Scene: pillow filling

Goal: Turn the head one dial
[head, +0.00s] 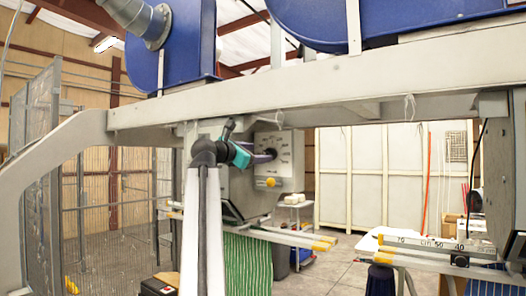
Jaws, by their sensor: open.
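A grey control box (236,190) hangs under the machine's beam near the middle of the head view. Its light panel (290,150) faces right and carries several small dark controls, too small to tell apart. I cannot make out which one is the head one dial. A round yellow-orange knob (271,182) sticks out low on the box. My arm rises in front of the box and bends right at a dark elbow, with a teal wrist part. My gripper (268,156) is open, close in front of the panel. I cannot tell whether it touches a control.
A grey beam (300,85) crosses overhead with blue housings above it. Yellow-tipped rails (290,238) stick out below the box, over green striped fabric (247,265). A measuring rail (430,246) and a table stand at right. A wire-mesh fence (40,190) is at left.

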